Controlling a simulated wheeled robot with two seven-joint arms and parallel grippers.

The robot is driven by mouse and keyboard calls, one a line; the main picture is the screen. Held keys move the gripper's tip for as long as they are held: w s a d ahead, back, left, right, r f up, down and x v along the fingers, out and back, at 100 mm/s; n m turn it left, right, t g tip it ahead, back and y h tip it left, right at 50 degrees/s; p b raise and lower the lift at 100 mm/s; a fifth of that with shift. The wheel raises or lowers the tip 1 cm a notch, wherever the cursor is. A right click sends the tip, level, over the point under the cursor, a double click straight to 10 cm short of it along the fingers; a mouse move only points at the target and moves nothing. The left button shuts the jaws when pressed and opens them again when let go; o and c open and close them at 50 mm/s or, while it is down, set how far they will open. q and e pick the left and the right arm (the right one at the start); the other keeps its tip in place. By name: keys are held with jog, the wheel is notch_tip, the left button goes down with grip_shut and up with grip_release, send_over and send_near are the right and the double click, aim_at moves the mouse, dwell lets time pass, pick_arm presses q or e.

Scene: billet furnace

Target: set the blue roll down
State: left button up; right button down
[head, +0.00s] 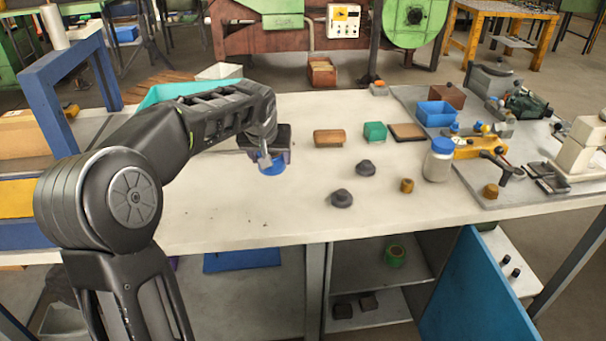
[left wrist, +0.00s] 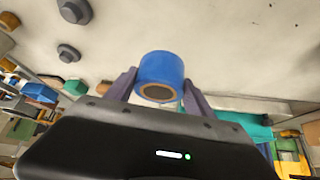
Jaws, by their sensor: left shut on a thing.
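The blue roll (head: 272,167) is at my left gripper (head: 268,160), over the white table (head: 230,215) in the head view. In the left wrist view the blue roll (left wrist: 161,72) sits between the two fingers of my left gripper (left wrist: 160,88), which is shut on it. Its brown core faces the wrist camera. I cannot tell whether the roll touches the table. My right gripper is not in view.
Two dark knobs (head: 341,198) and a small brown cylinder (head: 407,185) stand right of the roll. Behind are a brown block (head: 328,138) and a green block (head: 375,131). A jar (head: 438,160) stands further right. The table's front left is mostly clear.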

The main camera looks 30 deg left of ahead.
pick_arm(q)
jog(key=shift+w+a+r, duration=0.2)
jog(key=shift+w+a, duration=0.15)
jog(key=shift+a, duration=0.2)
jog(key=shift+s, duration=0.1)
jog(key=shift+f, duration=3.1)
jog(key=shift+f, duration=1.85)
jog(key=shift+f, duration=0.2)
jog(key=o, duration=1.5)
jog(key=shift+c, duration=0.2)
